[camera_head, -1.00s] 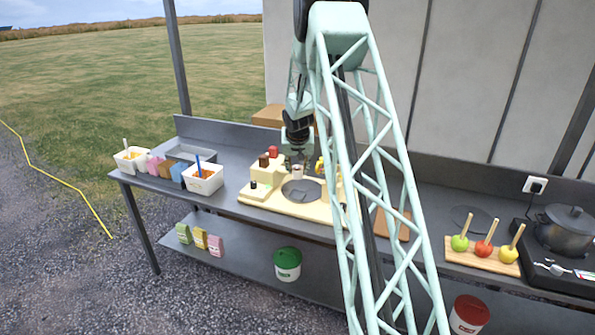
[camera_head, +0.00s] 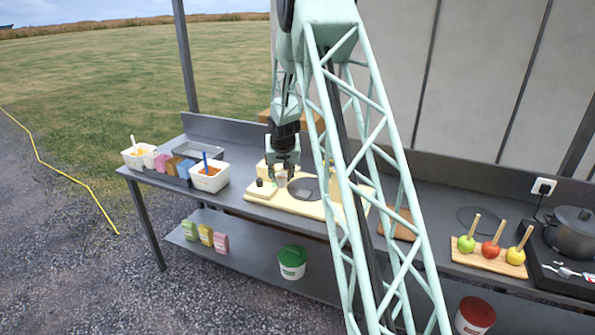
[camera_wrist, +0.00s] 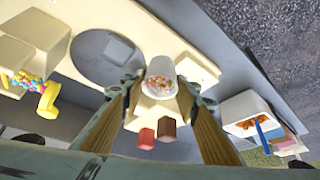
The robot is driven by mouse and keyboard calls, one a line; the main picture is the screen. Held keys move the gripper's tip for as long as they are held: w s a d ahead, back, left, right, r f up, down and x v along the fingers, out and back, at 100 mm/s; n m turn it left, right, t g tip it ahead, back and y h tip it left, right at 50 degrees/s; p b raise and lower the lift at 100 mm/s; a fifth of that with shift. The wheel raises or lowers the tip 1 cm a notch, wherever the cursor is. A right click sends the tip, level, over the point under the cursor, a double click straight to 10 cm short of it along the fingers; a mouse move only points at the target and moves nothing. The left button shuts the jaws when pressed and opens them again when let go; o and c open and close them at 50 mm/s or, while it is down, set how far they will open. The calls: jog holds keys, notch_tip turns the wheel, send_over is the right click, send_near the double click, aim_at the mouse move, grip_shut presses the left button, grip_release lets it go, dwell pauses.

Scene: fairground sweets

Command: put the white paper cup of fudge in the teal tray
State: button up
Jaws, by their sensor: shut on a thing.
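A white paper cup (camera_wrist: 160,65) holds small multicoloured pieces; I cannot tell whether they are fudge. My gripper (camera_wrist: 160,84) is shut on it, one finger on each side, in the wrist view. In the head view my gripper (camera_head: 284,166) is over the left part of the cream board, with the cup (camera_head: 281,177) small and partly hidden between its fingers. I cannot make out a teal tray in either view; my lattice arm hides part of the bench.
The cream board (camera_head: 262,190) has a dark round plate (camera_head: 304,189). White tubs (camera_head: 209,180) and coloured packets stand left on the bench. Red (camera_wrist: 146,138) and brown (camera_wrist: 168,129) blocks lie close by the fingers. Toffee apples (camera_head: 490,252) and a pot (camera_head: 574,234) stand right.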

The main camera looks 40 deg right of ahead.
jog(key=s+a+f+n+y, duration=0.1)
jog(key=s+a, duration=0.3)
jog(key=a, duration=1)
jog(key=s+a+f+n+y, duration=0.1)
jog(key=s+a+n, duration=0.2)
jog(key=a, duration=1.1)
jog(key=s+a+n+t, duration=0.1)
jog(key=s+a, duration=0.3)
jog(key=a, duration=1)
jog(key=shift+s+f+n+y+b, duration=0.35)
jog(key=shift+f+n+y, duration=0.05)
jog(key=shift+n, duration=0.3)
jog(key=shift+s, duration=0.1)
